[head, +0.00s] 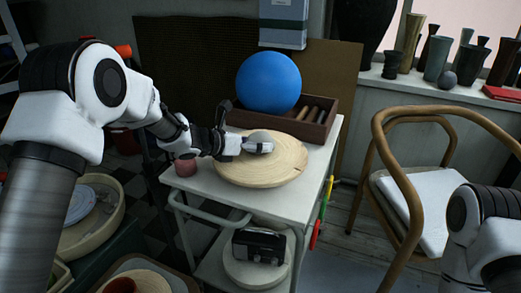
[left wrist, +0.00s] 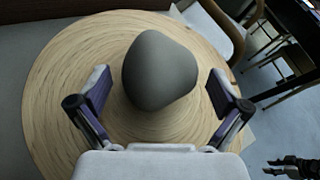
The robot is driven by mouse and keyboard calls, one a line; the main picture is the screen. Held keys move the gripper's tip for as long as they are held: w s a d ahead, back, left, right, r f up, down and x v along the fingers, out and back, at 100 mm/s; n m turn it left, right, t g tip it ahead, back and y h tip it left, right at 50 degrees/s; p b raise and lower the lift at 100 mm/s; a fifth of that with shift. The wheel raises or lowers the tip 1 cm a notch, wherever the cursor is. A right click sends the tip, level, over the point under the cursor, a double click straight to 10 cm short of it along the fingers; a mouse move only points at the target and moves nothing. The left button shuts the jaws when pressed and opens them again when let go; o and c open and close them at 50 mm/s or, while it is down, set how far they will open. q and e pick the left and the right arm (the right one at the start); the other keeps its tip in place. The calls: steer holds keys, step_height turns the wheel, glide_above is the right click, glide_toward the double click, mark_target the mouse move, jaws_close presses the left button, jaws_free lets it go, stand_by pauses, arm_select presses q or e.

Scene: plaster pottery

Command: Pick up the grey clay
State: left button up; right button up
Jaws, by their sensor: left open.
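The grey clay (left wrist: 160,70) is a smooth rounded lump on a round pale wooden board (left wrist: 58,75). In the head view the clay (head: 260,136) sits on the board (head: 285,170) on top of a white cart, partly hidden by my left gripper (head: 258,147). In the left wrist view my left gripper (left wrist: 157,98) is open, with one finger on each side of the clay and a visible gap at both sides. Part of what looks like my right gripper (left wrist: 288,166) shows small at the lower right, too small to read.
A blue ball (head: 268,82) rests on a wooden tray (head: 318,130) behind the board. A small reddish cup (head: 186,166) stands at the cart's left edge. A wooden chair (head: 425,180) is at the right. Vases (head: 437,58) line the sill. A dark radio-like box (head: 259,245) is on the lower shelf.

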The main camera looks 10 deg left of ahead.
mark_target(255, 136)
arm_select(q)
steer(key=shift+w+d, duration=0.15)
steer(key=shift+c, duration=0.7)
steer(key=shift+r, duration=0.1)
steer(key=c, duration=1.5)
steer(key=shift+r, duration=0.15)
steer(key=shift+c, duration=0.2)
steer(key=shift+r+p, duration=0.35)
steer(key=shift+r, duration=1.15)
steer(key=shift+a+r, duration=0.2)
steer(key=shift+a, duration=0.05)
steer(key=s+a+r, duration=0.1)
steer(key=s+a, duration=0.9)
steer(key=a, duration=0.2)
steer(key=shift+a+p, duration=0.15)
steer(key=shift+p, duration=0.3)
